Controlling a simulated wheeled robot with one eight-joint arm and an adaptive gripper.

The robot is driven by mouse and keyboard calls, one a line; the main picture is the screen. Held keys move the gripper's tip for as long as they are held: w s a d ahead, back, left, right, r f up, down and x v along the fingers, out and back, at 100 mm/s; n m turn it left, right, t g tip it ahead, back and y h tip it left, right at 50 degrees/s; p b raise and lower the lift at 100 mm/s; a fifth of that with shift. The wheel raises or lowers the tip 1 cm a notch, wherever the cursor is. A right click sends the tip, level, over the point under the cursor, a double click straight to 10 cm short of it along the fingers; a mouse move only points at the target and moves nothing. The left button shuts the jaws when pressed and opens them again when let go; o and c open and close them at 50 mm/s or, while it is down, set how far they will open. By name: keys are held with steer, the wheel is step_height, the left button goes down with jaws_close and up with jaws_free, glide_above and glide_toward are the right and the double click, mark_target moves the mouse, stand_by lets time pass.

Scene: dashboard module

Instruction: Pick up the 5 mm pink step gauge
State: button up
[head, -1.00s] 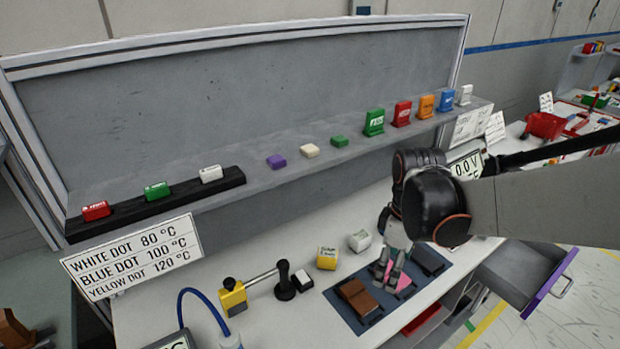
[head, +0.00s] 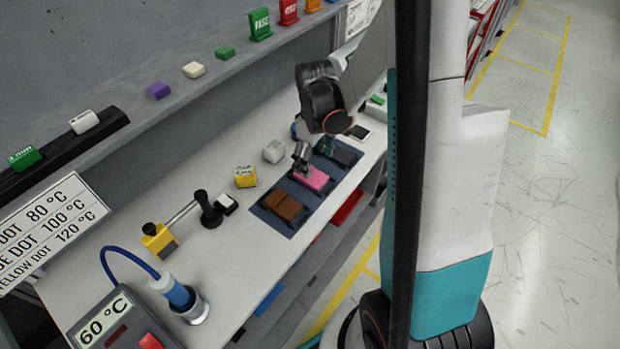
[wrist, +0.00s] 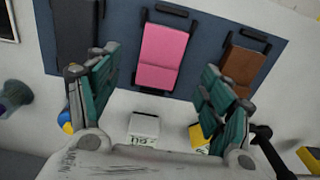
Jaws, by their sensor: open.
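The pink step gauge (head: 312,179) lies in the middle slot of a dark blue tray (head: 256,211) on the workbench. It shows as a pink block with a step line across it in the wrist view (wrist: 162,57). My gripper (head: 303,168) is above the tray, at the far edge of the pink gauge. In the wrist view my gripper (wrist: 152,92) is open, its teal-padded fingers apart to the left and right, with the pink gauge between and beyond them. Nothing is held. I cannot tell its exact height above the gauge.
A brown block (head: 285,207) and a dark block (head: 338,152) flank the pink gauge in the tray. A white block (head: 274,151) and a yellow block (head: 245,177) stand behind the tray. A shelf (head: 120,150) with small coloured blocks runs along the back.

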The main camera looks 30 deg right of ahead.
mark_target(314, 177)
steer(key=shift+s+f+b, duration=0.2)
steer(key=shift+f+b, duration=0.85)
steer(key=shift+f, duration=2.15)
steer(key=c, duration=1.2)
